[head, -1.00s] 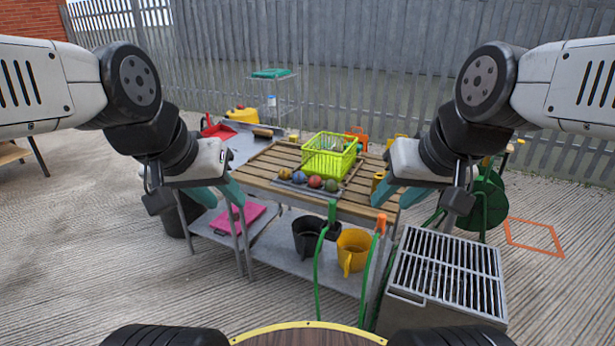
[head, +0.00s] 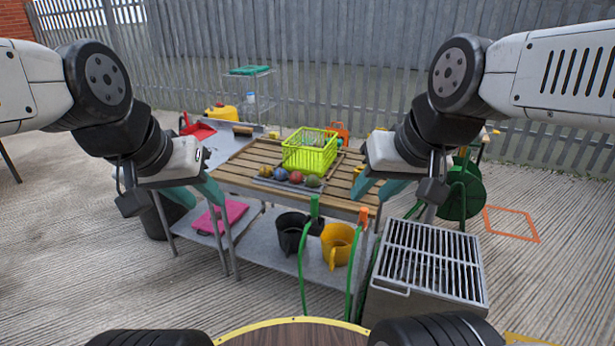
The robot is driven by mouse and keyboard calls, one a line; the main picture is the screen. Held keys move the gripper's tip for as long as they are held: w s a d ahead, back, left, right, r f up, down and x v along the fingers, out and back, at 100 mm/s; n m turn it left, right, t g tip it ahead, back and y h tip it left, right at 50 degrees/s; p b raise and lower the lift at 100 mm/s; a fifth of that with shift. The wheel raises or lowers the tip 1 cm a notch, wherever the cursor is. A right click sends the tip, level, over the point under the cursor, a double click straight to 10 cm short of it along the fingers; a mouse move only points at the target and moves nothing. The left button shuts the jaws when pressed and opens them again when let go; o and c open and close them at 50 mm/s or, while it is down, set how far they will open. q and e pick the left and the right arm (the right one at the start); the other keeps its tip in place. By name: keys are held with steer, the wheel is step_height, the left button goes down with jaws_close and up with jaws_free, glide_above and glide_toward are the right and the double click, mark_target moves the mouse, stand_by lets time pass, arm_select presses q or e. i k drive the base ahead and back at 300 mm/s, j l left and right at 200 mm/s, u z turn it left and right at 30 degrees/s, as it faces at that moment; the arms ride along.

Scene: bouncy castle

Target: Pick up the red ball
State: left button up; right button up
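The red ball (head: 296,177) sits in a row of balls on a dark grey tray (head: 284,186) on the wooden slatted table (head: 236,172). A blue ball (head: 281,174) is to its left and a green ball (head: 312,181) to its right. An olive-yellow ball (head: 266,171) is at the left end. My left gripper (head: 197,196) has teal fingers spread apart and looks empty, left of the balls in the picture. My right gripper (head: 380,190) also has its fingers apart and looks empty, right of the balls. Neither touches a ball.
A lime-green basket (head: 309,153) stands right behind the balls. Black (head: 290,232) and yellow (head: 337,245) watering cans stand on the lower shelf. A metal grill (head: 432,265) stands at the front right.

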mark_target(296, 178)
steer(key=i+l+z, duration=0.45)
steer(key=l, duration=0.25)
steer(key=i+l+z, duration=0.4)
steer(key=i+l, duration=0.15)
steer(key=i, duration=0.15)
steer(key=i+j+u, duration=0.1)
steer(key=j+u, duration=0.2)
steer(key=i+j+u, duration=0.1)
steer(key=j+u, duration=0.15)
steer(key=j, duration=0.15)
steer(key=i+j+u, duration=0.15)
steer(key=j+u, duration=0.15)
steer(key=i+j+u, duration=0.25)
steer(key=k+j, duration=0.05)
steer(key=k, duration=0.05)
